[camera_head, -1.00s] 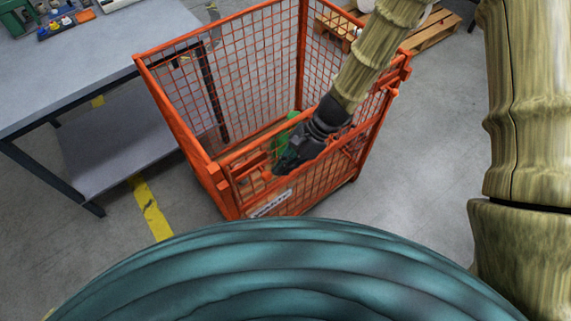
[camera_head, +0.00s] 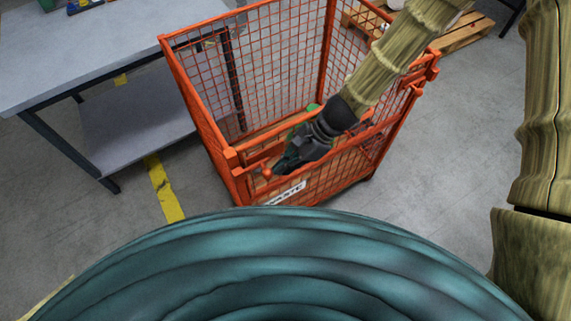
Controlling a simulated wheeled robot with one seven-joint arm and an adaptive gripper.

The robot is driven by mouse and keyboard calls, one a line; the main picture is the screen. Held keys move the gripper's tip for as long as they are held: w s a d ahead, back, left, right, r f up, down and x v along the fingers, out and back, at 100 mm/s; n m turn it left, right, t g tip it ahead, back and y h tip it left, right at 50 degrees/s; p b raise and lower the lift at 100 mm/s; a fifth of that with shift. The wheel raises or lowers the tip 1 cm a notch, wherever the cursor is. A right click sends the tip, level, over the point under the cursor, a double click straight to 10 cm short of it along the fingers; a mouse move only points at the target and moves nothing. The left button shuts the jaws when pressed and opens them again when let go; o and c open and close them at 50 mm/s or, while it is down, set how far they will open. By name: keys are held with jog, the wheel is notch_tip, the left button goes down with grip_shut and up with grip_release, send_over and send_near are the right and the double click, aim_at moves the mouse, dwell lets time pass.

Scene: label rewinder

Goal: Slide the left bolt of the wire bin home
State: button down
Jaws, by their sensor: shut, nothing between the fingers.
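The orange wire bin (camera_head: 200,105) stands on the floor in the middle of the view, with a white label on its front side. The left bolt (camera_head: 266,173) shows as a small orange-red knob by the front's upper rail, near the bin's left front corner. My gripper (camera_head: 277,168) is black, points down and left, and is shut and empty. Its fingertips are just right of the knob; whether they touch it I cannot tell. My arm and gripper hide part of the front rail and the bin's inside. How far the bolt reaches into the corner is too small to tell.
A grey workbench (camera_head: 80,55) with a lower shelf stands left of the bin. A wooden pallet (camera_head: 450,37) lies behind it at the right. A yellow floor stripe (camera_head: 163,190) runs between bench and bin. The floor right of the bin is clear.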

jog(key=d+f+b+v, duration=0.1)
jog(key=v, duration=1.2)
jog(key=shift+w+d+f, duration=0.3)
jog(key=shift+w+d, duration=0.1)
jog(key=s+d+f+n+t+h, duration=0.1)
jog(key=s+d+f+n+h, duration=0.1)
jog(key=s+d+f+n, duration=0.2)
jog(key=s+d+f+n+t+h+b, duration=0.1)
jog(key=s+d+f+n+h, duration=0.1)
jog(key=s+d+f+n, duration=0.2)
jog(key=s+d+f+n+t+h+b, duration=0.1)
jog(key=s+d+f+n+h, duration=0.2)
jog(key=s+d+f, duration=0.5)
jog(key=s+f+n, duration=0.1)
jog(key=s+f, duration=0.4)
jog(key=f, duration=0.7)
jog(key=shift+s+d+n, duration=0.25)
jog(key=shift+d+n, duration=0.05)
jog(key=shift+d, duration=0.05)
jog(key=shift+d, duration=0.1)
